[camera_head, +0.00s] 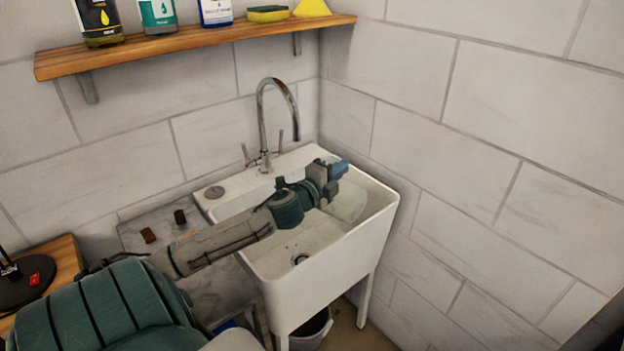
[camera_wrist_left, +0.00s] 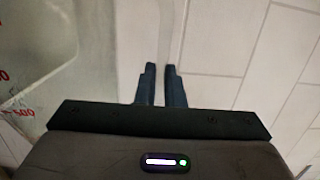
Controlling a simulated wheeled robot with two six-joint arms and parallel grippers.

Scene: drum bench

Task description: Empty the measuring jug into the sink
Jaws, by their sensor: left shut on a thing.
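The measuring jug (camera_head: 348,204) is pale and translucent. In the head view it is over the right part of the white sink (camera_head: 327,270), below my left gripper (camera_head: 338,170) and partly hidden by it. In the left wrist view the jug (camera_wrist_left: 40,62) fills the left side, with red marks and a "500" on its wall. My left gripper's dark fingers (camera_wrist_left: 160,88) are nearly together and shut on the jug; the part they grip is hard to make out. The jug looks tilted, but I cannot tell how far. No liquid is clearly seen. My right gripper is not in view.
A chrome tap (camera_head: 265,125) arches over the back of the sink. A wooden shelf (camera_head: 190,40) with bottles and sponges is above. White tiled walls close in behind and right. A bucket (camera_head: 312,328) stands under the sink. The drain (camera_head: 300,259) is uncovered.

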